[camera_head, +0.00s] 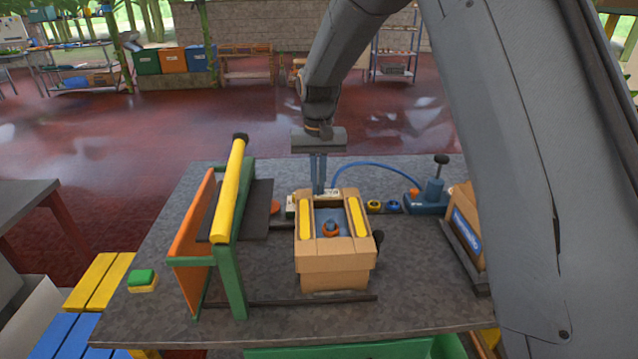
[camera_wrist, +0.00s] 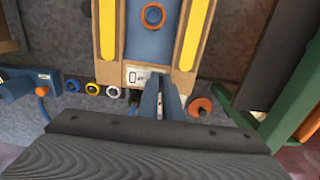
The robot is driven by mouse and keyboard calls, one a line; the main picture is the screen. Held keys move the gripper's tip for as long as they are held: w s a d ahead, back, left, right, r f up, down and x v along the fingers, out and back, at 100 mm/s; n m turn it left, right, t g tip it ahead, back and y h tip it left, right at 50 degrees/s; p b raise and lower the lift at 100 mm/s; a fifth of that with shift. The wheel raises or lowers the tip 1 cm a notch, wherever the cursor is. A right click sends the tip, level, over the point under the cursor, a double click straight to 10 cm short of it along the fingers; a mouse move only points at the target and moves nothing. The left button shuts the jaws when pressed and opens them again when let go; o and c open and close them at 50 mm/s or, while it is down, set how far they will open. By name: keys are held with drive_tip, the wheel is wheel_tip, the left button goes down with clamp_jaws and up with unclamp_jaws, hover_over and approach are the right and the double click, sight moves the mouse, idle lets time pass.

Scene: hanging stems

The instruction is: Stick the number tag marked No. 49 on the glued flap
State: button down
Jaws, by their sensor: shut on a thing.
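An open cardboard box (camera_head: 335,256) stands on the grey bench, with a long yellow strip on each side and an orange ring on a blue surface inside. The box shows upside down in the wrist view (camera_wrist: 182,62). My gripper (camera_head: 319,191) points down at the box's far end, its two blue fingers close together. It is shut on a small white tag (camera_wrist: 140,76), whose dark marking is too small to read and is partly hidden by a finger. The tag is by the box's end edge; I cannot tell whether it touches. I cannot make out which flap is glued.
A green and orange frame with a yellow bar (camera_head: 228,190) stands left of the box. Several small rings (camera_head: 375,206) and a blue hose device (camera_head: 430,198) are to the right. A second carton (camera_head: 465,215) stands farther right. The bench's front left is mostly clear.

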drive_tip(key=shift+f, duration=0.1)
idle(0.3)
drive_tip(key=c, duration=1.5)
unclamp_jaws()
drive_tip(key=shift+r+p, duration=2.25)
drive_tip(key=shift+r, duration=1.4)
